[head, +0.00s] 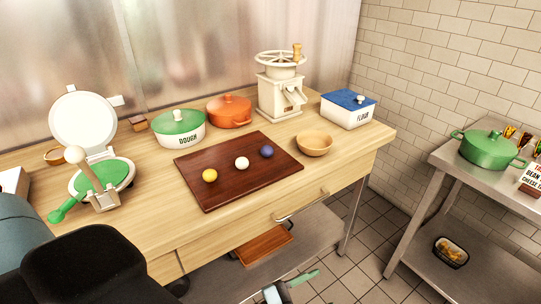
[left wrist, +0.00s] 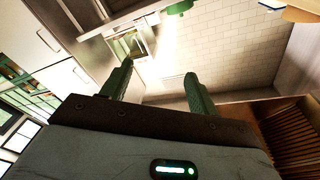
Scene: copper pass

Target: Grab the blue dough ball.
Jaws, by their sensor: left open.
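The blue dough ball (head: 267,152) sits near the back right of a dark wooden board (head: 232,193) on the table. A white ball (head: 242,163) and a yellow ball (head: 209,175) lie to its left in a row. My left gripper shows in the left wrist view (left wrist: 158,85), with two green fingers spread apart and nothing between them. The dough ball is not visible in that view.
A wooden bowl (head: 314,144) stands right of the board. Behind are a green dough pot (head: 179,133), an orange pot (head: 229,112), a cream mill (head: 281,92) and a flour box (head: 347,113). A green-plated press (head: 103,178) stands left. The table's front strip is clear.

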